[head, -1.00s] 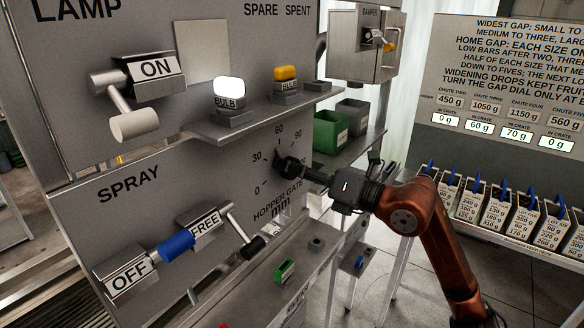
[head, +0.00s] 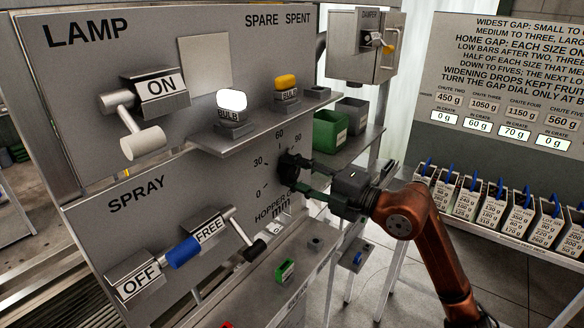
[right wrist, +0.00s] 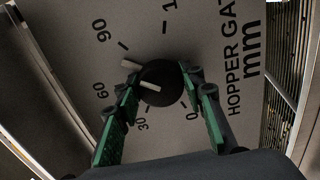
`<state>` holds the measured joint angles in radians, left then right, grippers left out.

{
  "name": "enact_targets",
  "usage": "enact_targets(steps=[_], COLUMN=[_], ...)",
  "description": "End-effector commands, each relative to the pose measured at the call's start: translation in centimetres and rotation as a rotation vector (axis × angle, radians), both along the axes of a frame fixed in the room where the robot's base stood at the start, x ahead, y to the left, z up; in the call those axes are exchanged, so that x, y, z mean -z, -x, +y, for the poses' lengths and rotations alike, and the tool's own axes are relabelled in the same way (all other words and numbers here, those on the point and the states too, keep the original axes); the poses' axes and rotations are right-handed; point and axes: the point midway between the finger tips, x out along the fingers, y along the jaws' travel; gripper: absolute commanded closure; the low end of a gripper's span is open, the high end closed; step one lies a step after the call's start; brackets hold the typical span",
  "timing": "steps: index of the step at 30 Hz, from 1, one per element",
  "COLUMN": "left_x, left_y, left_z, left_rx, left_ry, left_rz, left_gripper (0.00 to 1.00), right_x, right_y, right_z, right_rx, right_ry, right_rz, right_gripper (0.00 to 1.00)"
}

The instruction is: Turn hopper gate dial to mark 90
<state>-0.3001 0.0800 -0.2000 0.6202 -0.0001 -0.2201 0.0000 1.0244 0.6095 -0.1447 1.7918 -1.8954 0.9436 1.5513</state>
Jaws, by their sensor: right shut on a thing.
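The hopper gate dial (head: 288,168) is a round black knob on the grey panel, with marks 0, 30, 60 and 90 around it. In the right wrist view the dial (right wrist: 168,88) has a white line on its face. A white tab beside it points up-left, between the 60 and 90 marks as far as I can tell. My right gripper (head: 300,174) is shut on the dial from the right. Its green fingers (right wrist: 161,86) lie on either side of the knob in the wrist view. My left gripper is not in view.
A shelf (head: 270,118) with a lit white bulb (head: 231,100) and a yellow bulb (head: 286,81) juts out above the dial. The spray levers (head: 183,250) are lower left. A green bin (head: 328,134) stands behind my right gripper. A lower ledge holds a small green box (head: 285,271).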

Motion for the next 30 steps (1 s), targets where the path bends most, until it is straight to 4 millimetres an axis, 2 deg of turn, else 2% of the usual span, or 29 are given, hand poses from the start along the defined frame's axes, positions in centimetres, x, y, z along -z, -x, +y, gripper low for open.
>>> enact_targets(steps=[12, 30], left_x=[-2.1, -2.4], left_y=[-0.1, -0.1], left_z=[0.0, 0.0], left_rx=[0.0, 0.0], left_ry=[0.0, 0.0], left_rz=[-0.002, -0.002], left_gripper=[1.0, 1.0], right_x=[-0.3, -0.1], right_y=[-0.1, -0.1], right_z=[-0.2, -0.2], right_rx=[0.003, 0.004], right_ry=[-0.153, -0.191], right_rz=[0.203, 0.255], right_gripper=[0.88, 0.88])
